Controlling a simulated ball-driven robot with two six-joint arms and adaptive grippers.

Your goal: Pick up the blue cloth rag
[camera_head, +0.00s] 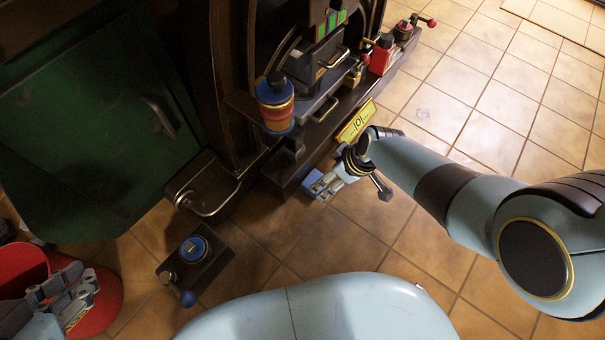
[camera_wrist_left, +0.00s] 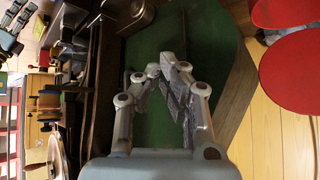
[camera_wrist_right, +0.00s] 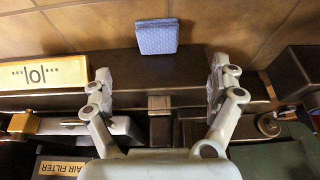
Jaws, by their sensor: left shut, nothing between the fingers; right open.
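The blue cloth rag (camera_wrist_right: 157,37) shows in the right wrist view as a folded, textured square at the edge of a dark ledge, ahead of my right gripper (camera_wrist_right: 160,86). That gripper's fingers are spread wide and empty, apart from the rag. In the head view, a small blue patch (camera_head: 311,178), probably the rag, lies beside my right gripper (camera_head: 328,185) at the ledge's front. My left gripper (camera_head: 62,292) is at the lower left, far from the rag. In the left wrist view my left gripper (camera_wrist_left: 163,75) is shut and empty.
A yellow sign (camera_head: 356,121) is on the machine's ledge close to my right gripper. A blue and orange canister (camera_head: 276,103) stands on the machine. A control box with a blue button (camera_head: 194,248) is on the tiled floor. A red round seat (camera_head: 100,303) is beside my left gripper.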

